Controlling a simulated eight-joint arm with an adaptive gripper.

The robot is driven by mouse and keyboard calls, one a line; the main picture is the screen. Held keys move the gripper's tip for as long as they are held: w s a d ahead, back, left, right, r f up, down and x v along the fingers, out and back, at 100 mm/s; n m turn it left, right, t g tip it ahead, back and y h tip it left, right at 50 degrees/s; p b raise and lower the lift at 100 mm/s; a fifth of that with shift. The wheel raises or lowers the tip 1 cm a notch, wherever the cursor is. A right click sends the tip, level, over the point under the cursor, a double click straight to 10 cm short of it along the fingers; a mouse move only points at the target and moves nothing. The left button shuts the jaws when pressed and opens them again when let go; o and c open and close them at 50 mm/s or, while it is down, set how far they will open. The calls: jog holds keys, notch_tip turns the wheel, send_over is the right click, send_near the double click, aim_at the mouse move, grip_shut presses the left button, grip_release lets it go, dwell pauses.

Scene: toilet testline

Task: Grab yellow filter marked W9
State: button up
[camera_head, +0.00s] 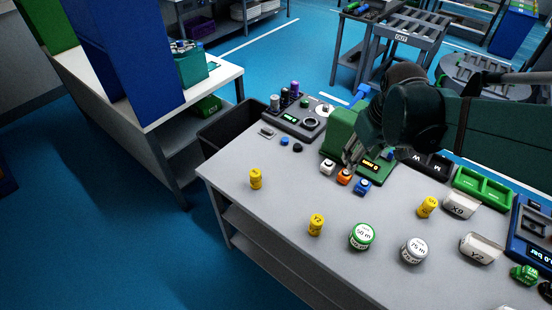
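Three small yellow cylinders stand or lie on the grey table (290,205). One yellow cylinder (255,179) stands upright near the left edge. A second yellow cylinder (316,225) stands near the front edge, with dark marks that are too small to read surely. A third yellow cylinder (427,207) is tilted or lying at the right, beside the white X9 block. I cannot tell which one is marked W9. My gripper (350,160) points down near the green device, just above the orange-topped part, away from all three cylinders. Whether its fingers are open is unclear.
White (327,167), orange (344,177) and blue (362,187) small parts lie below my gripper. Two round labelled weights (362,236) stand at the front. A green tray (482,187) and white blocks X9 (460,206) and Y2 (481,248) are at right.

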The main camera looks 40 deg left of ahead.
jog(key=s+a+f+n+g+p, duration=0.1)
jog(key=s+a+f+n, duration=0.15)
jog(key=a, duration=0.65)
jog(key=s+a+f+n+p, duration=0.15)
jog(key=a+f, duration=0.25)
jog(key=a, duration=0.4)
jog(key=n+g+h+p, duration=0.1)
jog(key=n+h, duration=0.1)
jog(key=n, duration=0.2)
send_near(255, 173)
jog(key=f, duration=0.5)
jog(key=shift+w+d+f, duration=0.15)
jog(key=shift+w+f, duration=0.05)
jog(key=shift+w, duration=0.1)
jog(key=shift+s+f, duration=0.15)
jog(key=shift+f, duration=0.1)
jog(key=shift+f, duration=1.15)
jog(key=shift+f, duration=0.15)
jog(key=shift+f+b, duration=0.5)
jog(key=shift+f, duration=2)
